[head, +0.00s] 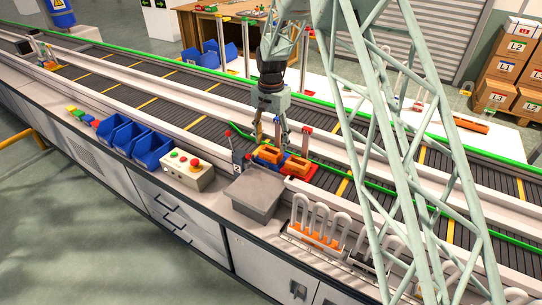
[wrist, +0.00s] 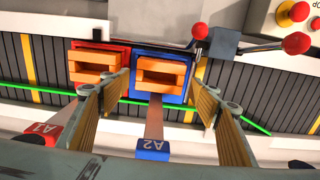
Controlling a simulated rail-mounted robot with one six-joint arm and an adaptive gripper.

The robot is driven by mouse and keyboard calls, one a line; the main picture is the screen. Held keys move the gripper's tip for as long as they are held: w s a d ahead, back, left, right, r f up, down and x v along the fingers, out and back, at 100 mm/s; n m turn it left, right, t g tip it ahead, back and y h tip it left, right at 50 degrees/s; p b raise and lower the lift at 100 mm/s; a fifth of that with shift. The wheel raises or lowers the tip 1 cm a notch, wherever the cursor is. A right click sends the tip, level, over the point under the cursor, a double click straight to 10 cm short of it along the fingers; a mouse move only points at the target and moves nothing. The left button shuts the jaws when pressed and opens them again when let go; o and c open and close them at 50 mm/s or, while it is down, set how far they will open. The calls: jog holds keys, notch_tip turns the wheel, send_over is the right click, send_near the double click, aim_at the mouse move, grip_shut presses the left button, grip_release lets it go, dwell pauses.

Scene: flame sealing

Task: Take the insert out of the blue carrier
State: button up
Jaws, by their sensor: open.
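The blue carrier (wrist: 160,53) sits on the conveyor with an orange insert (wrist: 161,75) in it. In the head view this insert (head: 269,154) shows just below my gripper (head: 271,139). In the wrist view my gripper (wrist: 158,88) is open, its two fingers apart and reaching toward the left and right sides of the blue carrier. I cannot tell how far above the insert the fingertips are.
A red carrier (wrist: 100,47) with another orange insert (wrist: 93,68) stands close on the left in the wrist view. Red-knobbed levers (wrist: 199,31) stand near the blue carrier. A grey box (head: 255,192), a button box (head: 187,168) and blue bins (head: 152,148) line the near ledge.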

aim_at(271, 151)
jog(key=shift+f, duration=2.6)
jog(key=shift+c, duration=0.3)
jog(key=c, duration=0.6)
jog(key=shift+r, duration=0.15)
jog(key=shift+c, duration=0.2)
notch_tip(271, 151, up, 28)
jog(key=p, duration=0.1)
